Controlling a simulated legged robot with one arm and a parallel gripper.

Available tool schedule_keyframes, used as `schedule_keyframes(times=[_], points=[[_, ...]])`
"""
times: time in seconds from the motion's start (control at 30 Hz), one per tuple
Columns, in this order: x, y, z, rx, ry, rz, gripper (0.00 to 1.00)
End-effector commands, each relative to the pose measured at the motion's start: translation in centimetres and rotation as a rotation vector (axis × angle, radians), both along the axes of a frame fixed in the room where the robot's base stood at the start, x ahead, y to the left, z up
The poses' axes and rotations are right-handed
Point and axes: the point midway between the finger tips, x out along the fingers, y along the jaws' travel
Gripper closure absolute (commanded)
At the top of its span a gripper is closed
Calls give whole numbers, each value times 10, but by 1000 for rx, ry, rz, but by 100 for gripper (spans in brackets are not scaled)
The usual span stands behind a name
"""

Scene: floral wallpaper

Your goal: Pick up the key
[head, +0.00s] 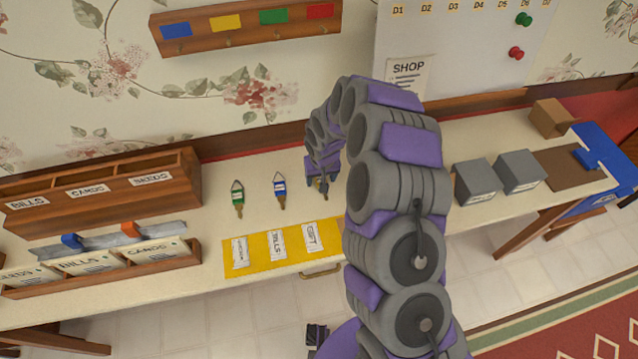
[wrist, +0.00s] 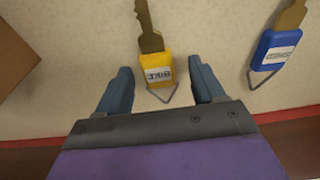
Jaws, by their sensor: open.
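In the wrist view, a key with a yellow tag (wrist: 155,70) lies on the pale tabletop, its tag marked with lettering that seems to read BIKE. My gripper (wrist: 162,80) is open, with one blue finger on each side of the yellow tag and a gap to both. A key with a blue tag (wrist: 274,50) lies to the right, outside the fingers. In the head view, my gripper (head: 321,180) is low over the table and mostly hides the key beneath it. The blue-tagged key (head: 280,189) and a green-tagged key (head: 238,198) lie to its left.
A wall rack (head: 245,29) has blue, yellow, green and red labels above hooks. A yellow mat (head: 262,266) with labelled cards lies at the front edge. Wooden organisers (head: 100,191) stand left. Grey boxes (head: 476,182) stand right, beyond my arm.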

Motion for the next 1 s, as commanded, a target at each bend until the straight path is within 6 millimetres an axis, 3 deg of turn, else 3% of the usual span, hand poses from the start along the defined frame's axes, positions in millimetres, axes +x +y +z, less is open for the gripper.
schedule_keyframes(times=[0.23,0.87,1.0], points=[[1,5,-4,-5,-1,1,32],[1,2,-3,-2,-1,0,92],[1,4,-4,-5,-2,1,92]])
